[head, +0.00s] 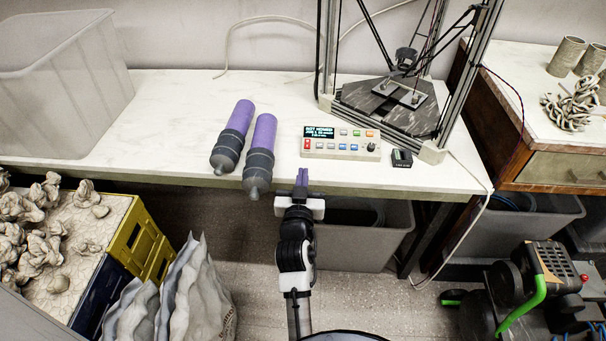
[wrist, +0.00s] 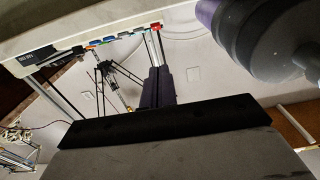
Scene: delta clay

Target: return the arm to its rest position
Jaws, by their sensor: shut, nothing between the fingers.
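My arm reaches up from the bottom of the head view. My gripper (head: 301,177) is at the front edge of the white table (head: 170,130), below the control box. Its two purple fingers are together, with nothing between them. In the wrist view the fingers (wrist: 157,88) also show close together. The gripper is to the right of two purple and dark grey cylinders (head: 234,135) (head: 261,155) lying on the table, and apart from them. One cylinder end (wrist: 262,35) looms large at the top right of the wrist view.
A control box (head: 340,143) with coloured buttons and a delta frame (head: 400,95) stand on the table. A translucent bin (head: 60,90) is at the left. Below are a grey bin (head: 365,240), a sack (head: 185,300) and a yellow crate (head: 140,240). Green-handled equipment (head: 540,285) is at the lower right.

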